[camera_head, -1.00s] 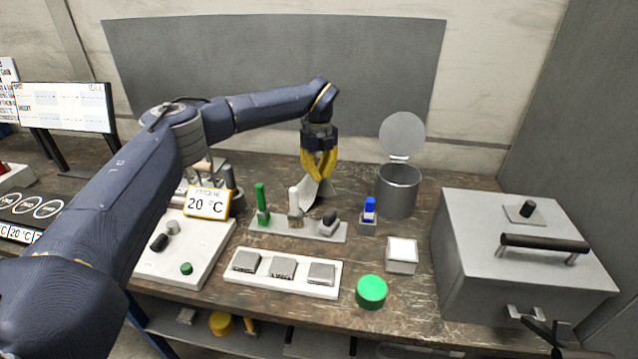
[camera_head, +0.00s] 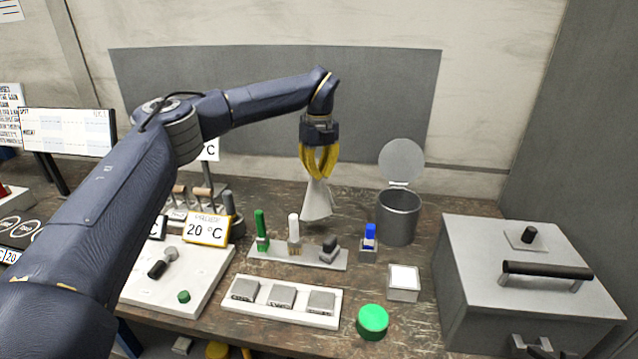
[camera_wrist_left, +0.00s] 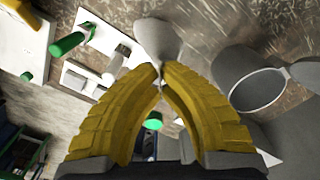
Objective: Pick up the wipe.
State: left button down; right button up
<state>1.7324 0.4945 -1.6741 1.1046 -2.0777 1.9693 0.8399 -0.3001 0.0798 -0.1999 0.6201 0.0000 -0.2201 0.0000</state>
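The wipe (camera_head: 317,201) is a pale grey-white cloth. In the head view it hangs from the yellow fingertips of my left gripper (camera_head: 319,172), fanning out downward behind the brush rack. The fingertips are closed together on its top. In the left wrist view the wipe (camera_wrist_left: 158,40) shows beyond the fingertips of my left gripper (camera_wrist_left: 160,80), pinched between them. Whether its lower edge clears the table cannot be told for certain. My right gripper is not in view.
A grey rack (camera_head: 290,254) with green, white and dark-headed tools stands just in front. An open-lidded metal bin (camera_head: 398,218) stands to the right, with a blue-topped item (camera_head: 369,240) beside it. A large grey box (camera_head: 525,280) fills the right side.

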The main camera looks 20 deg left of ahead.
pick_arm(q)
notch_tip(320, 180, up, 9)
dwell(0.3)
dwell(1.3)
